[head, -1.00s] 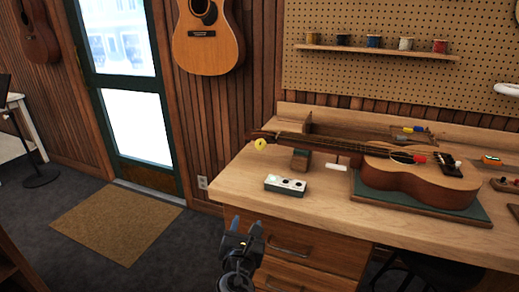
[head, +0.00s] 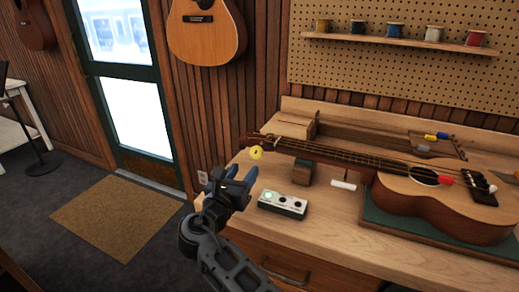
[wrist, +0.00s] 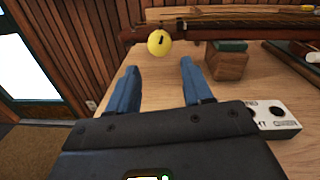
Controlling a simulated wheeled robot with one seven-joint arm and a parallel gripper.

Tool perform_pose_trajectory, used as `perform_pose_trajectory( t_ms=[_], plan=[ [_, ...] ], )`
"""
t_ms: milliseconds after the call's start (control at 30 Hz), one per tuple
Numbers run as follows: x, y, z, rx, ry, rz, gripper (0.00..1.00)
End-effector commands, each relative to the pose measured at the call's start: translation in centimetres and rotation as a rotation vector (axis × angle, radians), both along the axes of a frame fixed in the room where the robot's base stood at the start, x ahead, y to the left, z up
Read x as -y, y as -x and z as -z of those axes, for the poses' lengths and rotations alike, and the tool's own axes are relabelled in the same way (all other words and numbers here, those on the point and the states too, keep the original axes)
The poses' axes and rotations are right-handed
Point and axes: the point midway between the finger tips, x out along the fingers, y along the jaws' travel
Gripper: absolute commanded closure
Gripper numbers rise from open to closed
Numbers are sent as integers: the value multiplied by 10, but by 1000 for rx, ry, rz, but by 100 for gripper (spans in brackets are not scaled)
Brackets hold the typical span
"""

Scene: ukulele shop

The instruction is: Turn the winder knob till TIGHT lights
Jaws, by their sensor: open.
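The yellow round winder knob (head: 256,153) with a dark mark sits at the headstock end of the ukulele (head: 415,190), which lies on the bench. In the wrist view the knob (wrist: 160,42) appears just beyond and between my fingertips. My gripper (head: 233,175) is open and empty, its blue fingers (wrist: 159,70) pointing toward the knob, apart from it. A small pale indicator box (head: 282,204) lies on the bench right of my gripper. Its left lamp glows pale green and the other two look dark. In the wrist view the box (wrist: 280,121) is partly hidden by my gripper; its labels are unclear.
A wooden neck support (head: 303,172) stands under the neck, with a small white piece (head: 343,185) beside it. The ukulele body rests on a green mat (head: 400,228). Spools line a shelf (head: 400,43) behind. Open floor with a doormat (head: 117,216) lies left.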

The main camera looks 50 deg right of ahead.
Motion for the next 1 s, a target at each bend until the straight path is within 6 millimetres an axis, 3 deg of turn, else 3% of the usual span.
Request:
perform_pose_trajectory(
  t_ms=[167, 600, 1000],
  plan=[
    [11, -5, -2, 0, 2, 2, 50],
    [66, -28, -2, 1, 1, 3, 50],
    [72, -30, 0, 0, 1, 0, 52]
  ],
)
